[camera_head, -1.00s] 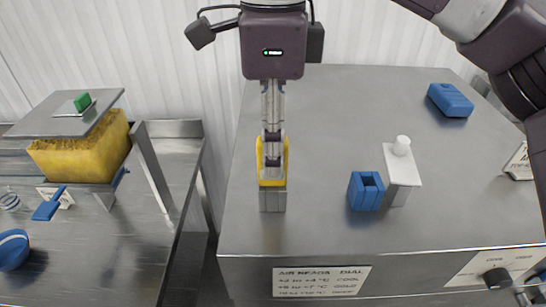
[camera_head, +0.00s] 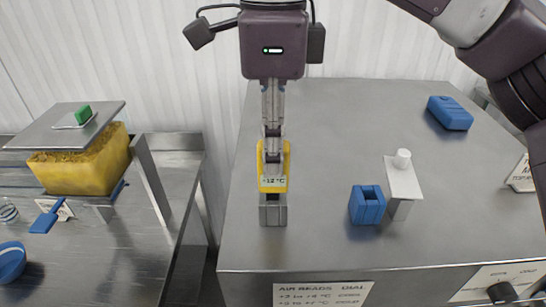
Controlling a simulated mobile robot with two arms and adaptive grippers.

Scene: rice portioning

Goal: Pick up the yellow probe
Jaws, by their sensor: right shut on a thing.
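The yellow probe (camera_head: 275,184) is upright at the left front of the steel counter, with a small display reading +12 °C on its front. Directly below it is a grey metal block-like holder (camera_head: 272,212). I cannot tell whether the probe's lower end is still in the holder. My right gripper (camera_head: 272,152) points down from above and is shut on the probe's upper part, covering some of its yellow body. My left gripper is not in view.
On the steel counter (camera_head: 330,130) stand a small blue open box (camera_head: 367,206), a white stand with a round knob (camera_head: 402,180) and a blue block (camera_head: 450,113). A lower steel table at left holds a yellow container (camera_head: 85,170) under a lid with a green handle (camera_head: 83,115).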

